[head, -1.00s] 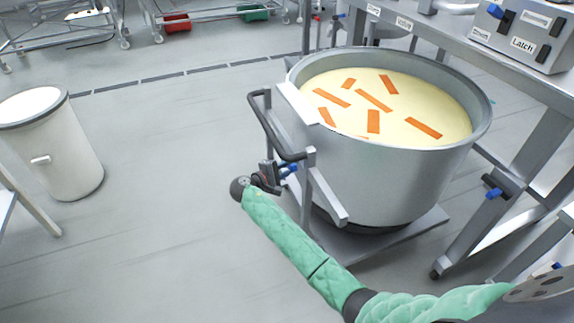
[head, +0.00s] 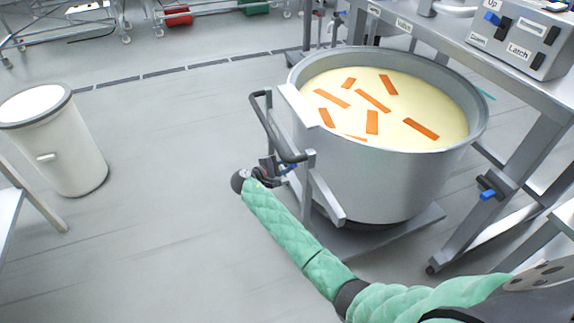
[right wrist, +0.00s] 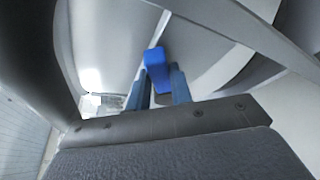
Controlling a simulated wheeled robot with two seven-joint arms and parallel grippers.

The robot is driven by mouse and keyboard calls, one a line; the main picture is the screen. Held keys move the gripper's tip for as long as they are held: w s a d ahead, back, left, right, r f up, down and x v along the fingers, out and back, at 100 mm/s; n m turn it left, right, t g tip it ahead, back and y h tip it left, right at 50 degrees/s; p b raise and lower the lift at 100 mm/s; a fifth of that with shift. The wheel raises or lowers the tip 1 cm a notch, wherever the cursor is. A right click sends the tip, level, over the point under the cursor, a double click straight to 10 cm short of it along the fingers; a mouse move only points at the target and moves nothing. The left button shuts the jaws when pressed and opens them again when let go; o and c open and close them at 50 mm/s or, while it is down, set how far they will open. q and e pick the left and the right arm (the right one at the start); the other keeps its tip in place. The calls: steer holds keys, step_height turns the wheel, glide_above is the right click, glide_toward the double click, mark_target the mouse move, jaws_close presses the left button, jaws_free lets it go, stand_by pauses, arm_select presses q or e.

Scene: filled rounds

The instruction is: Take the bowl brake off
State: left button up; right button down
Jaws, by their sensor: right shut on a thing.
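The large steel bowl (head: 375,175) is filled with pale yellow mix with orange strips on top. It stands on a wheeled base with a grey push handle (head: 272,128) on its left side. The brake's blue lever (right wrist: 155,62) shows in the right wrist view, its lower end between the two fingers of my right gripper (right wrist: 160,88). The right gripper is shut on it. In the head view this gripper (head: 280,171) is beside the frame under the handle and hides most of the lever. My left gripper is not in view.
A steel bench frame with a control box (head: 520,38) labelled Up and Latch stands at the right. A blue-ended lever (head: 488,194) sits on its leg. A white bin (head: 60,150) stands at the left. The floor between bin and bowl is clear.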

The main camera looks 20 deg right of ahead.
steer(key=c, duration=1.2)
jaws_free()
steer(key=shift+c, duration=0.2)
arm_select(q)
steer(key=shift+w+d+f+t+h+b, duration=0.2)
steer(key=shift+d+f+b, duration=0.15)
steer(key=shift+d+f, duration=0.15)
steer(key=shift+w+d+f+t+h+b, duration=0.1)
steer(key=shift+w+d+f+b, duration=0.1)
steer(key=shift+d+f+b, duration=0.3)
arm_select(e)
steer(key=v, duration=0.8)
